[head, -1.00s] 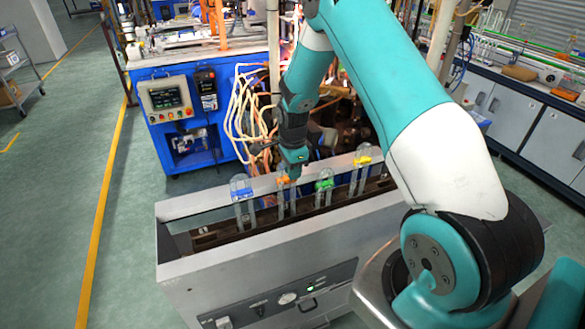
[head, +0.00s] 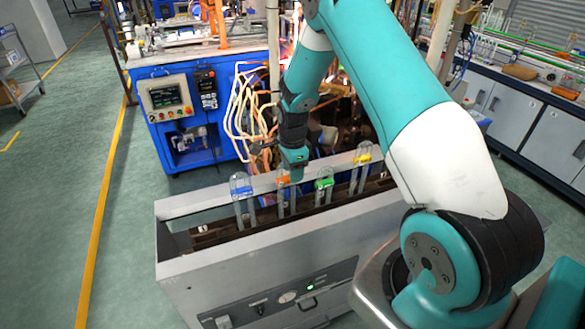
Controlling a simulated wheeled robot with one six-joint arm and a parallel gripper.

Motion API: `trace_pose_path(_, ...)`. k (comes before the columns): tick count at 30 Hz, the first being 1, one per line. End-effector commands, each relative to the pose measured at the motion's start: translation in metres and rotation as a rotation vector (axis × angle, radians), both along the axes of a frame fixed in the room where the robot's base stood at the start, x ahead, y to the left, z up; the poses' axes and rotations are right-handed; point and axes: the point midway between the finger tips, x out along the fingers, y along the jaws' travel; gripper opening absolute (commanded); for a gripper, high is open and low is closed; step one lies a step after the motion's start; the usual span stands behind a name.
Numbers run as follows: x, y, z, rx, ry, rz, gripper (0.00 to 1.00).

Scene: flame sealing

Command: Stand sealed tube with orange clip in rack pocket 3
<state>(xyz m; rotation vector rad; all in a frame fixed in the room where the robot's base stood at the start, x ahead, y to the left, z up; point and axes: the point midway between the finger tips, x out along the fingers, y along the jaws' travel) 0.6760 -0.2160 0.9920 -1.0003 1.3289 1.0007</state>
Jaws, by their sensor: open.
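Several clear glass tubes stand upright in the long grey trough of the cabinet in front of me. The tube with the orange clip (head: 283,181) is second from the left. Beside it stand tubes with a blue clip (head: 242,190), a green clip (head: 324,183) and a yellow clip (head: 363,158). My gripper (head: 293,172) is open, pointing down right at the top of the orange-clip tube and partly overlapping it. I cannot tell whether the fingers are around the tube.
The trough's grey front wall (head: 250,245) and back rim stand close around the tubes. Behind is a blue machine (head: 190,120) with a control panel and loose orange and white hoses (head: 243,110). Grey benches (head: 530,110) line the right. Green floor is open at left.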

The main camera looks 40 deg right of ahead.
Motion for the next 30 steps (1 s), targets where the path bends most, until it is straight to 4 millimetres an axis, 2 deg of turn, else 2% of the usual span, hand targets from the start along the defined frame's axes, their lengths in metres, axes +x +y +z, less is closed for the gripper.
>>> trace_pose_path(4, 0.0, 0.0, 0.006, 0.0, -0.001, 0.0, 0.48)
trace_pose_path(7, 0.001, 0.0, 0.02, -0.001, -0.004, 0.0, 0.48)
trace_pose_path(21, 0.001, 0.0, 0.134, -0.002, -0.006, 0.0, 0.48)
trace_pose_path(27, 0.001, 0.0, 0.165, -0.001, -0.003, 0.0, 0.48)
trace_pose_path(30, 0.0, 0.0, 0.171, 0.0, 0.0, 0.0, 0.48)
